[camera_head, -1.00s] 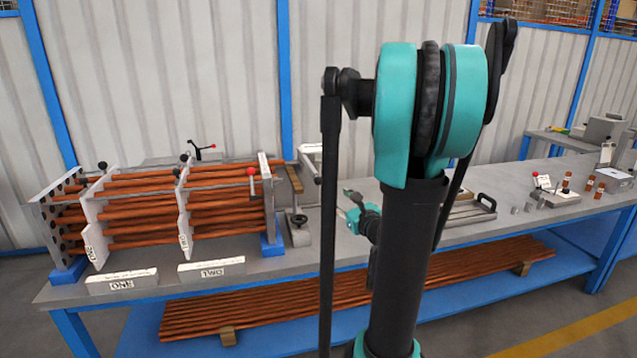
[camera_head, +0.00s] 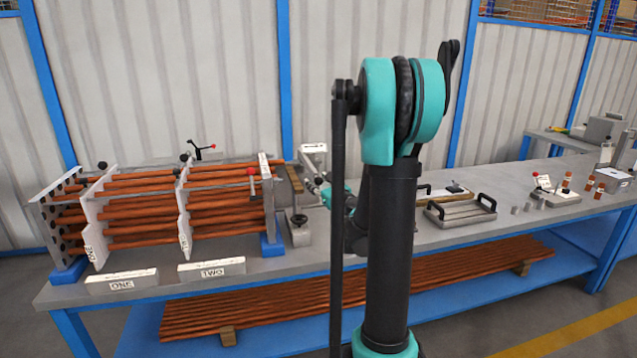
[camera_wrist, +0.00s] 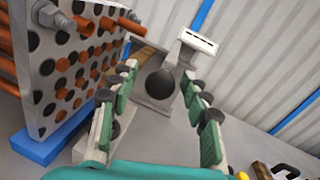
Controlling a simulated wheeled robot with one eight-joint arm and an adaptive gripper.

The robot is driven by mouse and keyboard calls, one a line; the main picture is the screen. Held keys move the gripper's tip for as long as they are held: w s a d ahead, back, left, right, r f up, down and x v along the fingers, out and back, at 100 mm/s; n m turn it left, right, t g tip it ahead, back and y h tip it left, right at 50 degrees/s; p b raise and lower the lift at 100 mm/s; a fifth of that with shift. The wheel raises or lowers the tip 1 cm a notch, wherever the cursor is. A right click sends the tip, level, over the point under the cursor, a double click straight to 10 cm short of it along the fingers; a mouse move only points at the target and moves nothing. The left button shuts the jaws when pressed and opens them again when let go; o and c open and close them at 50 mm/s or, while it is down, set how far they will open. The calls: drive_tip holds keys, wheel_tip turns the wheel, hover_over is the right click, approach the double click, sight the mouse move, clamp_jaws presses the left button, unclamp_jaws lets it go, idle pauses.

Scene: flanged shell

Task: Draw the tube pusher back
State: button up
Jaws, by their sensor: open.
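The tube pusher appears to be the grey upright bracket with a white label plate and a round black knob (camera_wrist: 160,86) in the wrist view; its label plate also shows in the head view (camera_head: 313,148). My gripper (camera_wrist: 160,73) is open, its green-padded fingers on either side of the knob in the picture. Contact cannot be told. The perforated tube sheet (camera_wrist: 70,75) with copper tube ends stands left of my fingers. In the head view my gripper (camera_head: 318,188) is small and partly hidden by my arm.
The tube bundle (camera_head: 140,207) with baffles lies left on the bench, with ONE (camera_head: 121,281) and TWO (camera_head: 211,268) blocks in front. A wood-topped rail (camera_head: 294,178) stands beside the tube sheet. A handled tray (camera_head: 460,210) is to the right. Loose tubes lie on the lower shelf.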

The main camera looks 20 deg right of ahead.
clamp_jaws()
idle(0.3)
drive_tip(key=shift+d, duration=2.8)
unclamp_jaws()
drive_tip(key=shift+d, duration=0.1)
